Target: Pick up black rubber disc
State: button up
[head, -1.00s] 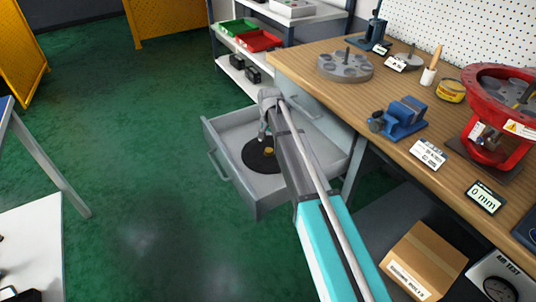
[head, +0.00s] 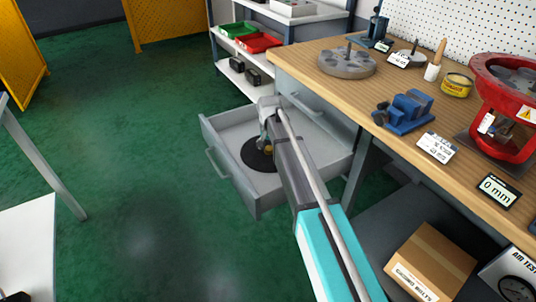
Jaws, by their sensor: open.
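The black rubber disc (head: 254,155) lies flat on the floor of the open grey drawer (head: 232,190). A small yellow-brass piece (head: 267,149) shows at its right side, partly behind my arm. My gripper (head: 264,141) is above the disc, inside the drawer's outline, and points down at it. The gripper is open; its fingers are small and partly hidden by my own wrist, so whether they touch the disc or the brass piece cannot be told. My arm covers the disc's right edge and part of the drawer.
The wooden workbench (head: 330,90) stands to the right, with a grey holed plate (head: 346,64), a blue vise (head: 405,110) and a red stand (head: 503,135) on it. A cardboard box (head: 432,262) sits below. Drawer walls surround the disc. Green floor (head: 120,180) is clear at left.

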jog(key=shift+c, duration=0.3)
grip_shut()
dwell(0.5)
